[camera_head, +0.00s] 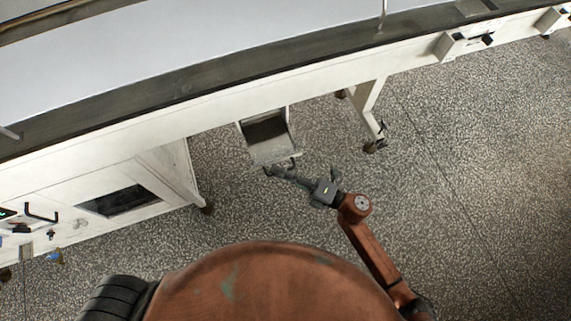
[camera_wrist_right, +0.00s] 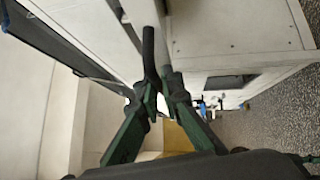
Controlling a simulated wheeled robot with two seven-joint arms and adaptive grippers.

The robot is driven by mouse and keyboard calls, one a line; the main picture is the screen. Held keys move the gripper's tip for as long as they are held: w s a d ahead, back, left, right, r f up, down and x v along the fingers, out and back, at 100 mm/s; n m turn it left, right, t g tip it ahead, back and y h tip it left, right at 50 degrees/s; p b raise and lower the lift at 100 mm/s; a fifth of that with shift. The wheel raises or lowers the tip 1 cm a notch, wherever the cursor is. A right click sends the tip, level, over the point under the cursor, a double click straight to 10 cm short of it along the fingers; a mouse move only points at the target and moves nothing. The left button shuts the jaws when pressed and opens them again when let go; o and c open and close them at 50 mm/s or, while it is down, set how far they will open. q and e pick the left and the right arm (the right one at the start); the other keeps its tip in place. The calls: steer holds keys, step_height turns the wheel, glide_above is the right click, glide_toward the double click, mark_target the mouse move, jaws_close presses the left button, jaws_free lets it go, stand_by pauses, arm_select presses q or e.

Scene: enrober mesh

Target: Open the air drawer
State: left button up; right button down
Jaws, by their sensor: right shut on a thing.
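The air drawer (camera_head: 270,155) is a light box under the long white machine frame. It stands out toward me, and its open top shows a dark inside. A dark handle (camera_head: 293,163) is at its front. My right gripper (camera_head: 271,171) is at this handle, shut on it. In the right wrist view, the fingers of the right gripper (camera_wrist_right: 159,82) close around a black bar (camera_wrist_right: 148,48), which looks like the handle. The fingers partly hide the handle. My left gripper is not in view.
A white cabinet (camera_head: 160,165) with a dark window stands left of the drawer. A machine leg (camera_head: 367,100) with a caster is to the right. The speckled floor (camera_head: 470,180) is clear to the right. A black handle (camera_head: 41,213) is on the cabinet at far left.

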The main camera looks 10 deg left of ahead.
steer(key=shift+w, duration=0.1)
steer(key=c, duration=2.1)
jaws_free()
steer(key=shift+d, duration=0.1)
steer(key=v, duration=1.2)
